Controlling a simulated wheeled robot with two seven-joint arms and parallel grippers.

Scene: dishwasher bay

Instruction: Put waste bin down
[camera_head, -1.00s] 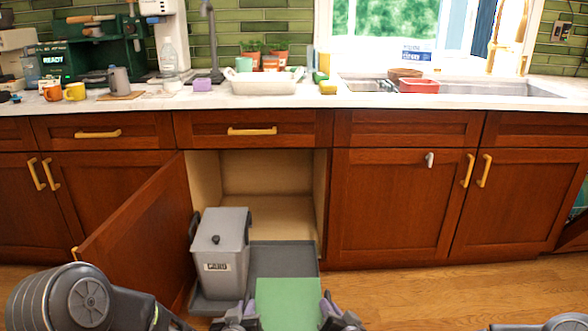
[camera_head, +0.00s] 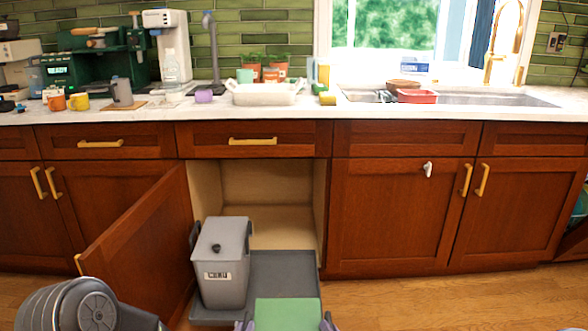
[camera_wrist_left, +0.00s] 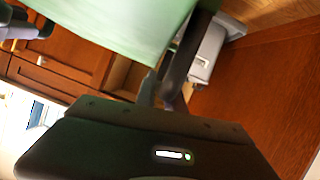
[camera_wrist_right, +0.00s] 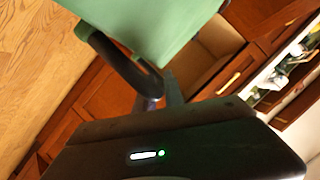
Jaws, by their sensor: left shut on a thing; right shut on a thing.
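A green waste bin (camera_head: 287,314) is at the bottom centre of the head view, in front of the pull-out tray; its lower part is cut off by the frame. My left gripper (camera_head: 244,323) is shut on its left side and my right gripper (camera_head: 328,323) is shut on its right side. The green bin also fills the top of the left wrist view (camera_wrist_left: 120,30) and of the right wrist view (camera_wrist_right: 150,25). Whether its base touches anything is hidden. A grey lidded bin (camera_head: 222,268) with a label stands on the left of the dark grey tray (camera_head: 287,275).
The tray extends from an open cabinet (camera_head: 265,185). The cabinet door (camera_head: 140,235) stands open on the left, close to the grey bin. The tray's right half looks bare. Wooden floor (camera_head: 440,300) is clear on the right. The counter above holds dishes and appliances.

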